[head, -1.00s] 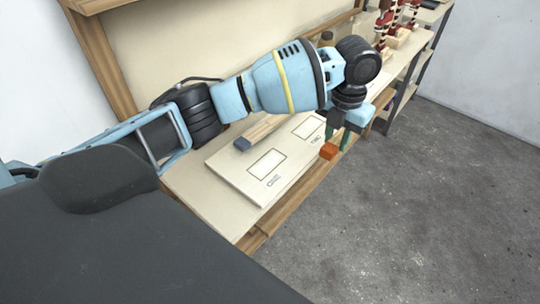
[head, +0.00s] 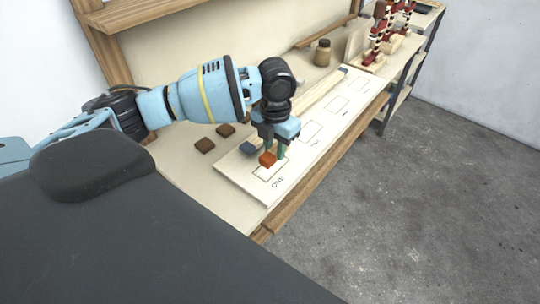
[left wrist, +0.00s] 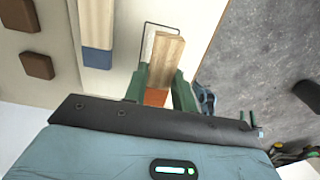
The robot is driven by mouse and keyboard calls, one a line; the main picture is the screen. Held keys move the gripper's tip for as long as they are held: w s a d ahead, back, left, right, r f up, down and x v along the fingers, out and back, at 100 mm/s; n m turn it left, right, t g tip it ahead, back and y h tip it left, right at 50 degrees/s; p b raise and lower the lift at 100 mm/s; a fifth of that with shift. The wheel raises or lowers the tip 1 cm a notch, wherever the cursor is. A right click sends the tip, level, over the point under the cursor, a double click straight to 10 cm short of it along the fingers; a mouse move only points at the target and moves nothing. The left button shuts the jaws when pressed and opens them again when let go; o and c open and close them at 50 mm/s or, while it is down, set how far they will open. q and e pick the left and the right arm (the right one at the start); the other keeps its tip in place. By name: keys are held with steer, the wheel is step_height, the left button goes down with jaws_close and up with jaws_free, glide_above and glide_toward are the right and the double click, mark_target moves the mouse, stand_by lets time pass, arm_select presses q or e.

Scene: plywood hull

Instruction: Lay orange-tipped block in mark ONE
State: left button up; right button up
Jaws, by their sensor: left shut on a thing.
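My left gripper (head: 276,149) is shut on the orange-tipped block (head: 268,159), with the orange end toward the head camera. In the left wrist view the block's bare wood (left wrist: 168,55) sticks out from between the green fingers (left wrist: 158,88), and its orange part (left wrist: 155,97) shows between them. The block is over mark ONE (head: 268,174), a printed rectangle on the pale board (head: 246,181). Its outline also shows in the left wrist view (left wrist: 146,30), partly covered by the block. I cannot tell whether the block touches the board. My right gripper is out of view.
A blue-tipped block (left wrist: 97,58) lies beside the marks, close to the held block. Two brown pieces (head: 205,145) (head: 226,130) lie left of the board. Further marks (head: 311,131) run along the board. A jar (head: 322,53) and red-striped figures (head: 378,35) stand farther back.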

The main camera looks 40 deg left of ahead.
mark_target(271, 150)
arm_select(q)
steer(key=shift+s+a, duration=0.2)
steer(key=shift+a, duration=0.1)
step_height(271, 150, down, 3)
steer(key=shift+s+f, duration=0.1)
steer(key=shift+f, duration=0.25)
steer(key=shift+f, duration=0.15)
steer(key=o, duration=1)
